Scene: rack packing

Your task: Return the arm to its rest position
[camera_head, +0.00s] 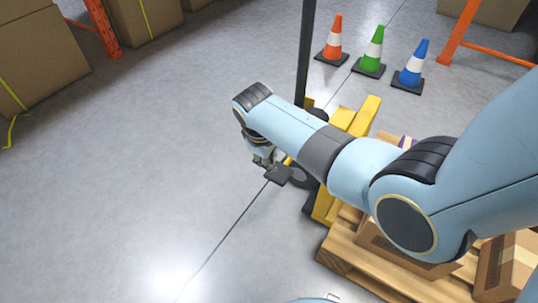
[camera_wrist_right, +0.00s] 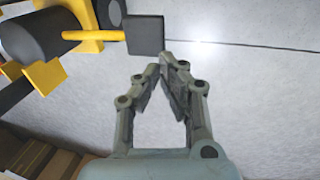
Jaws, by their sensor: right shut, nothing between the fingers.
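My right arm reaches in from the right of the head view, light blue with dark joints. Its gripper (camera_head: 264,160) hangs below the wrist, beside the yellow pallet jack (camera_head: 360,115), over or near the grey floor. In the right wrist view the gripper (camera_wrist_right: 162,64) has its fingertips together, with nothing between them. A black pedal-like block (camera_wrist_right: 145,34) of the jack shows just beyond the fingertips; I cannot tell the gap. My left gripper is not in view.
A wooden pallet (camera_head: 350,262) with cardboard boxes (camera_head: 505,268) lies under my arm. A dark upright post (camera_head: 305,55) stands behind the wrist. Orange (camera_head: 333,40), green (camera_head: 373,52) and blue (camera_head: 412,67) cones stand at the back. The floor (camera_head: 130,190) at left is clear.

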